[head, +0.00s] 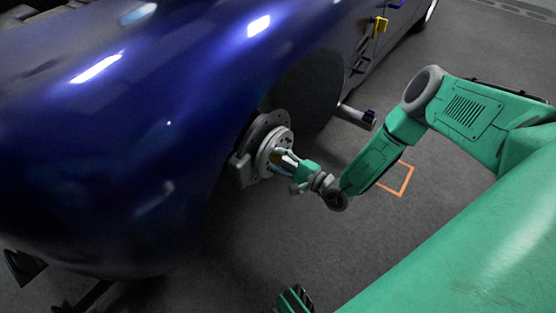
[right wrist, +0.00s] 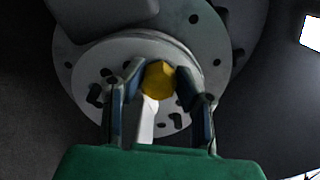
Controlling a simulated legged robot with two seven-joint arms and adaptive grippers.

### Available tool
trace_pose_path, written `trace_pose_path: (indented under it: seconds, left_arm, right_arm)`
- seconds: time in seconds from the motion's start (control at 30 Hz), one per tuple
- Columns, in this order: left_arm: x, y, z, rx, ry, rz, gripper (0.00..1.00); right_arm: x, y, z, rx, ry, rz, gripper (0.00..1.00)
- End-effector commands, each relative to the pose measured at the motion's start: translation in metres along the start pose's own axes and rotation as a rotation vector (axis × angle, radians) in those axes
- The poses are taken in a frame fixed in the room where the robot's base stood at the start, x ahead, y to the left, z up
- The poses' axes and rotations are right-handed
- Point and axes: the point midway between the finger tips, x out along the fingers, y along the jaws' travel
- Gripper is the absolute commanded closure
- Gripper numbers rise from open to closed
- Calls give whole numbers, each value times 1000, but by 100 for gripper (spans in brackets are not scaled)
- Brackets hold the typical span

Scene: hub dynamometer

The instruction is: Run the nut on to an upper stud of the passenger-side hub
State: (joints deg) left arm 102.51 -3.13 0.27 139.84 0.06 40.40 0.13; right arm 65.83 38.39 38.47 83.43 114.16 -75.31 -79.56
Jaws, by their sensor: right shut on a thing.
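The passenger-side hub (head: 266,160) is a pale round flange in the open wheel arch of a blue car. It also fills the middle of the right wrist view (right wrist: 92,72), with dark studs and holes on its face. My right gripper (head: 283,157) is at the hub face. In the right wrist view its two fingers (right wrist: 158,82) are shut on a yellow-gold nut (right wrist: 159,77), which lies over the upper middle of the hub. The fingers and nut hide what is behind them, so I cannot tell whether the nut touches a stud.
A grey brake disc (head: 266,122) sits behind the hub. The blue car body (head: 130,130) is close on the left and above. A grey cylindrical part (head: 356,116) sticks out right of the arch. An orange outline (head: 407,180) marks open grey floor.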

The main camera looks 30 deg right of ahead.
Motion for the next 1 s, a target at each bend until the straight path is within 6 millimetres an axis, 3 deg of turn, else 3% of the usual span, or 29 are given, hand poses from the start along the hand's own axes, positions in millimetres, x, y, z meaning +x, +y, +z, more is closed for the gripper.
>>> trace_pose_path:
  seconds: [0.3,0.6,0.63,0.67,1.0]
  left_arm:
    - [0,0,0,0,0,0,31]
    - [0,0,0,0,0,0,31]
    - [0,0,0,0,0,0,31]
    - [0,0,0,0,0,0,31]
    - [0,0,0,0,0,0,31]
  right_arm:
    - [-1,4,-1,456,6,10,100]
    - [-2,7,0,511,8,16,100]
    - [-2,7,0,511,8,16,70]
    - [-2,8,0,511,8,17,62]
    - [-1,4,0,507,4,9,62]
